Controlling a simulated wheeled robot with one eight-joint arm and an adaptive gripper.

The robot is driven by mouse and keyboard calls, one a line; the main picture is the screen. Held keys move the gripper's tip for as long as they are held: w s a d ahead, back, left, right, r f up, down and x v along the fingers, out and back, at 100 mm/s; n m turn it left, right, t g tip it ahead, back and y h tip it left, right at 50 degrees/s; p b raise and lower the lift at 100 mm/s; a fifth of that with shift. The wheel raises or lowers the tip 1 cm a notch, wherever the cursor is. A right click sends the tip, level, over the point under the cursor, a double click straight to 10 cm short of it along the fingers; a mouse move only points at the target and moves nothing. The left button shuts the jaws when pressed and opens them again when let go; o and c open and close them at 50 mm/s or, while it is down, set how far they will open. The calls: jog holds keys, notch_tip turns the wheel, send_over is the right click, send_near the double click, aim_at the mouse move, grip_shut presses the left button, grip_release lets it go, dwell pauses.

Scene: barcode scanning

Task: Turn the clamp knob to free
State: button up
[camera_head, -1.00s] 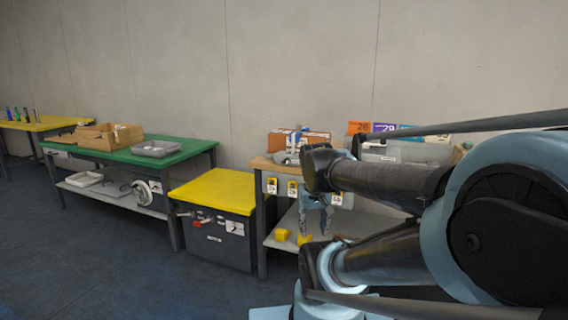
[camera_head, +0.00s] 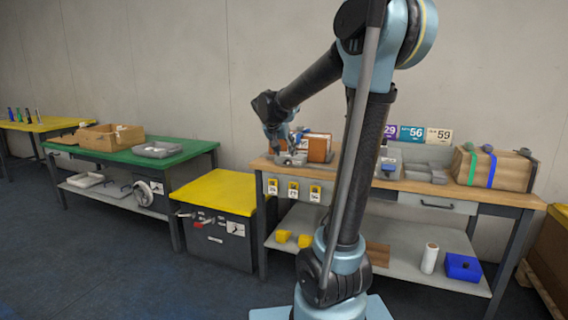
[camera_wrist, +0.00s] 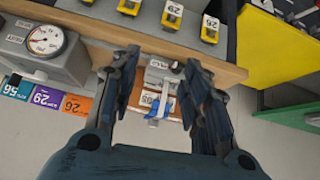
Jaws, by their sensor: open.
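My gripper (camera_wrist: 160,62) is open and empty, its two dark fingers reaching over the wooden bench top. Between the fingers in the wrist view is a small grey block with a lettered label (camera_wrist: 157,72). Just below it in that view is a blue part (camera_wrist: 158,108) with a whitish bar, in front of a brown box. I cannot tell for certain whether this blue part is the clamp knob. In the head view my gripper (camera_head: 281,138) is over the left end of the bench and partly covers these things.
A grey unit with a round dial gauge (camera_wrist: 46,40) stands beside the fingers in the wrist view. Yellow number-tagged items hang on the bench front (camera_head: 293,190). A strapped wooden box (camera_head: 492,168) and grey bins (camera_head: 425,173) stand at right. A yellow-topped cabinet (camera_head: 218,190) is at left.

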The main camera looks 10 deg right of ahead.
jog(key=t, duration=0.1)
send_near(286, 162)
jog(key=shift+m, duration=0.4)
jog(key=x, duration=0.8)
jog(key=shift+w+r, duration=0.1)
jog(key=shift+w, duration=0.1)
grip_shut()
